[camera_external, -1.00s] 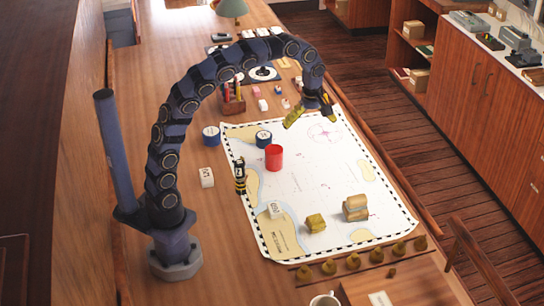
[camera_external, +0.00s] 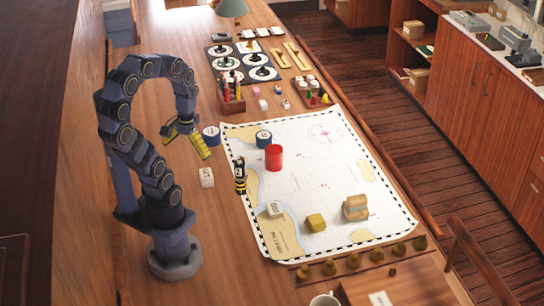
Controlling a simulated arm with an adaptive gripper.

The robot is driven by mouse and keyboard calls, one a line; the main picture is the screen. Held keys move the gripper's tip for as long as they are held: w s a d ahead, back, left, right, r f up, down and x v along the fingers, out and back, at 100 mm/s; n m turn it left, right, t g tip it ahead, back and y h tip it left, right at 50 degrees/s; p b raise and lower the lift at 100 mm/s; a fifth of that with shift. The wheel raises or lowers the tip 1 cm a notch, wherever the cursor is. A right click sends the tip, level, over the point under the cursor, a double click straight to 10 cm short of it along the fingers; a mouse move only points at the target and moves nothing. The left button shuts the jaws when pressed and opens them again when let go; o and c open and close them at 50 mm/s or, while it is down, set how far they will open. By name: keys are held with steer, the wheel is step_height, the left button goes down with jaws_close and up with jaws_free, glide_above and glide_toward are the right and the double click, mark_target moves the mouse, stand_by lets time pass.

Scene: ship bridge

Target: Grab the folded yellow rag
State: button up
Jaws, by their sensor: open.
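A small dull-yellow folded-looking piece (camera_external: 316,222) lies on the lower part of the sea chart (camera_external: 330,185); it is the likeliest rag, though too small to be certain. A tan, layered bundle (camera_external: 355,207) sits just to its right, apart from it. My gripper (camera_external: 188,147) is open and empty, its yellow-striped fingers pointing down. It hangs left of the chart, near a blue-and-white round tin (camera_external: 211,136), well up and left of the yellow piece. Nothing hides the yellow piece.
A red cylinder (camera_external: 274,157), a blue round tin (camera_external: 263,139), a black-and-yellow striped figure (camera_external: 240,176) and a white block (camera_external: 275,209) stand on the chart. Another white block (camera_external: 206,177) is left of it. A row of knobs (camera_external: 353,261) lines its near edge.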

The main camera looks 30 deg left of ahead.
steer(key=shift+c, duration=1.1)
